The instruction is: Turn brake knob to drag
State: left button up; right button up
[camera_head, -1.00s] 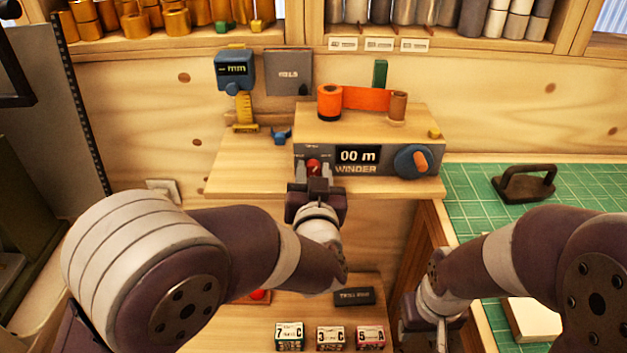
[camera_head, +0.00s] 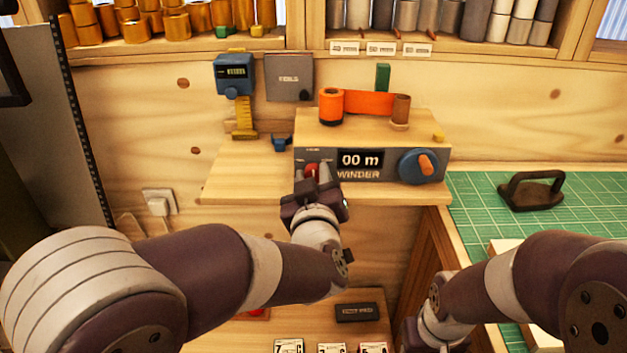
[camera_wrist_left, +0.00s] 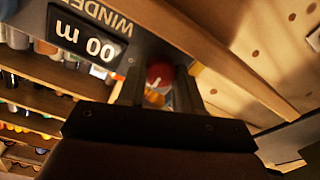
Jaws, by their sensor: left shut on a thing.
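The red brake knob (camera_head: 312,169) sits at the left end of the grey winder front panel (camera_head: 380,179). My left gripper (camera_head: 318,176) is at the knob, its fingers on either side of it and shut on it. In the left wrist view the red knob (camera_wrist_left: 160,74) with a pale pointer mark shows between the two fingers (camera_wrist_left: 158,90). The labels around the knob are too small or covered to read. The display (camera_head: 359,160) reads 00 m. My right arm shows at lower right, with its fingertips out of sight.
A blue crank wheel with an orange handle (camera_head: 424,164) is on the panel's right. Orange foil (camera_head: 369,103) spans two rolls on top of the winder. A blue gauge (camera_head: 234,75) stands behind left. A dark-handled tool (camera_head: 530,191) rests on the green mat (camera_head: 480,210).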

pick_arm(q)
jog(key=shift+f, duration=0.15)
jog(key=o, duration=0.8)
jog(key=shift+c, duration=0.2)
jog(key=s, duration=1.2)
jog(key=shift+s+r, duration=0.3)
jog(key=shift+s, duration=0.1)
jog(key=shift+d+p, duration=0.1)
jog(key=shift+p, duration=0.2)
